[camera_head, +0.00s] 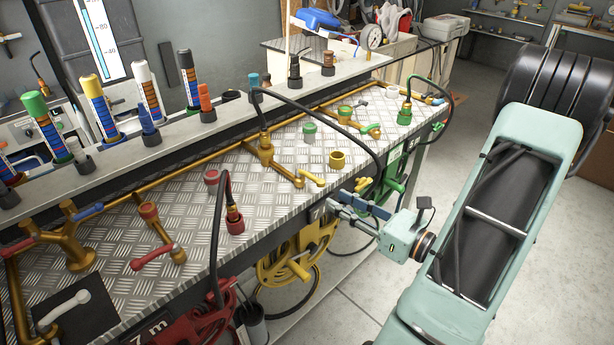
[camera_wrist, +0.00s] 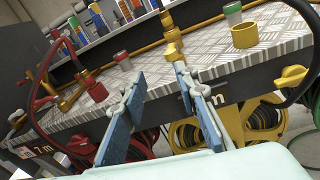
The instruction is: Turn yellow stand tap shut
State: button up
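A yellow lever (camera_head: 310,178) lies low over the ribbed plate at the end of a short brass pipe. A second yellow handle (camera_head: 362,183) sits at the bench's front edge, beside my gripper; a yellow handle on the front face also shows at the right in the wrist view (camera_wrist: 292,77). I cannot tell which one is the stand tap. My gripper (camera_head: 350,206) is in front of the bench's front edge. In the wrist view its blue finger pads (camera_wrist: 165,118) are spread apart with nothing between them. The fingers hide part of the plate's edge.
A yellow cup (camera_head: 337,160) stands near the plate's front edge. A black hose arches over the bench. A yellow reel (camera_head: 290,268) and a red reel (camera_head: 200,325) hang below the edge. A red lever (camera_head: 155,258) lies to the left. Open floor (camera_head: 355,310) lies in front.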

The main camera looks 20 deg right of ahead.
aim_at(324, 185)
jog(key=shift+m+t+h, duration=0.5)
jog(key=shift+m+h, duration=0.1)
jog(key=shift+m, duration=0.1)
jog(key=x, duration=0.3)
jog(key=d+x, duration=0.1)
jog(key=x, duration=0.6)
jog(key=shift+w+d, duration=0.1)
jog(key=shift+w, duration=0.25)
jog(key=shift+c, duration=0.5)
grip_shut()
